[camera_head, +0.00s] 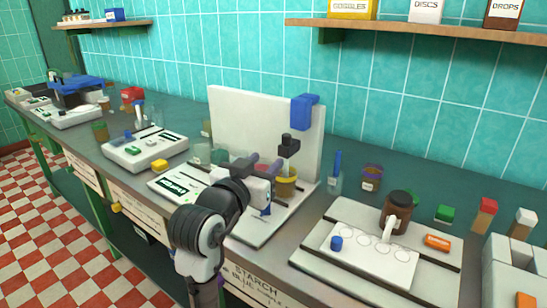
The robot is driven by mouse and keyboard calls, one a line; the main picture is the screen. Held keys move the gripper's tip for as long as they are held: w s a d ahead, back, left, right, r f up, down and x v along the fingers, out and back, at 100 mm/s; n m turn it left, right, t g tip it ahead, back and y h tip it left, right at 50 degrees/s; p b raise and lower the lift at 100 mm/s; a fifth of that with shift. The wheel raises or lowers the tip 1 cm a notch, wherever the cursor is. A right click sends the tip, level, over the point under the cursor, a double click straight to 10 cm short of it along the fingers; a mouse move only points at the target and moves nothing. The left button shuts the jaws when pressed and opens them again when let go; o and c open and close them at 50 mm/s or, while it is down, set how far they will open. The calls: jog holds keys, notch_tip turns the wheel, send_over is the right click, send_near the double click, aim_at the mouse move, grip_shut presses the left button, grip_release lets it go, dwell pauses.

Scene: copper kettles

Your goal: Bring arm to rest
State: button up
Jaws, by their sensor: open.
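My arm reaches in from the bottom middle, over the bench edge. My gripper (267,162) is at its end, with two dark fingers spread apart, and I see nothing held between them. It is in front of an upright white panel (240,120) on a white base. A black block (289,143) on a stem and a yellow cup (287,187) show just right of the fingers. Whether the fingers touch either of them I cannot tell. My arm hides part of the bench and of the white base.
A blue block (304,110) sits at the panel's upper right. On the right, a tray (315,258) holds a brown jar (396,212) and an orange cylinder (437,242). White devices (145,148) stand along the left bench. A shelf (430,30) hangs above. Checkered floor (60,230) lies open at left.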

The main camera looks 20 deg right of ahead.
jog(key=shift+v, duration=0.85)
